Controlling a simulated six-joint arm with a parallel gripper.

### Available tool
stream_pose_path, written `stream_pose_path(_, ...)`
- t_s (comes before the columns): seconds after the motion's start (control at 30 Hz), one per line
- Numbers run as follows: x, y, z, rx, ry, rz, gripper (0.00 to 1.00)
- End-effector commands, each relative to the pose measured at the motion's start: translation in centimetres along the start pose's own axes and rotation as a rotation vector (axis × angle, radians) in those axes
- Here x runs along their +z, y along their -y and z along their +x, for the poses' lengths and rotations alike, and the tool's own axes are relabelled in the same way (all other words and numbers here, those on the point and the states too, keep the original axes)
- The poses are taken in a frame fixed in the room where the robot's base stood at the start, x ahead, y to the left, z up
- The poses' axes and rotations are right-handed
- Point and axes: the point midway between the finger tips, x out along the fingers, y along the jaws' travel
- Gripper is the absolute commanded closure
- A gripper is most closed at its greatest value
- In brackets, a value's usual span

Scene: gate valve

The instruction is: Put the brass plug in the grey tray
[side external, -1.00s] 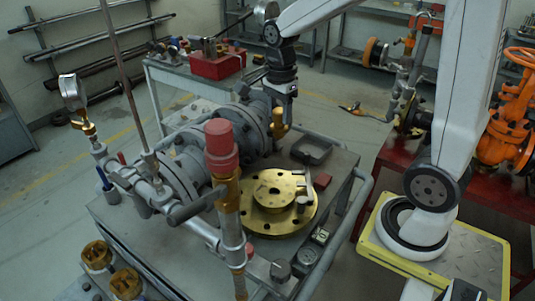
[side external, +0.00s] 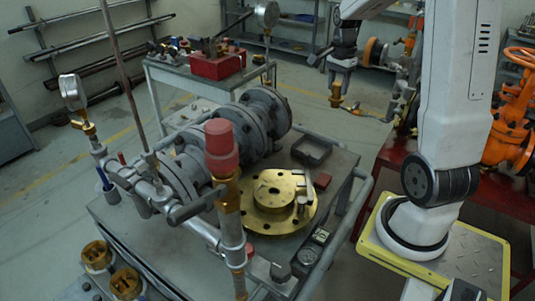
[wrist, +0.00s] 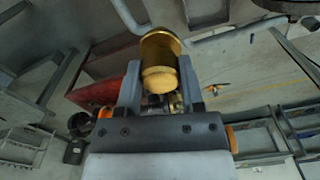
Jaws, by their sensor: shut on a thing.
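My gripper (side external: 339,80) points down in the side view and is shut on the brass plug (side external: 336,96), whose lower part shows below the fingers. In the wrist view the plug (wrist: 160,62) is a gold cylinder between the two fingers of my gripper (wrist: 160,80). The grey tray (side external: 311,151) is a small dark rectangular tray on the cart top, beside the flanged pipe. My gripper appears in the air above and to the right of it in the side view, apart from it. I cannot make out the tray in the wrist view.
A tall pipe with a red cap (side external: 222,138) stands in front. The grey flanged valve body (side external: 258,118) lies left of the tray. A red bench (side external: 395,160) stands at right.

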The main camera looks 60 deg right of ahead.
Motion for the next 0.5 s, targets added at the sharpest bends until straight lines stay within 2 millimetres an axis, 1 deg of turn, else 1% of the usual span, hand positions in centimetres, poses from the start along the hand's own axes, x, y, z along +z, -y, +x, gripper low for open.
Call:
stream_pose_path(0.03,-0.9,-0.3,0.0,0.0,0.0,0.006,1.0)
stream_pose_path(0.13,-2.4,-0.8,0.0,0.0,0.0,0.01,1.0)
stream_pose_path(0.2,-2.1,-0.8,1.8,0.005,0.003,0.005,1.0)
stream_pose_path(0.27,-2.0,-0.8,3.1,0.004,0.003,0.005,1.0)
stream_pose_path(0.5,-2.0,-0.7,8.7,0.005,0.003,0.005,1.0)
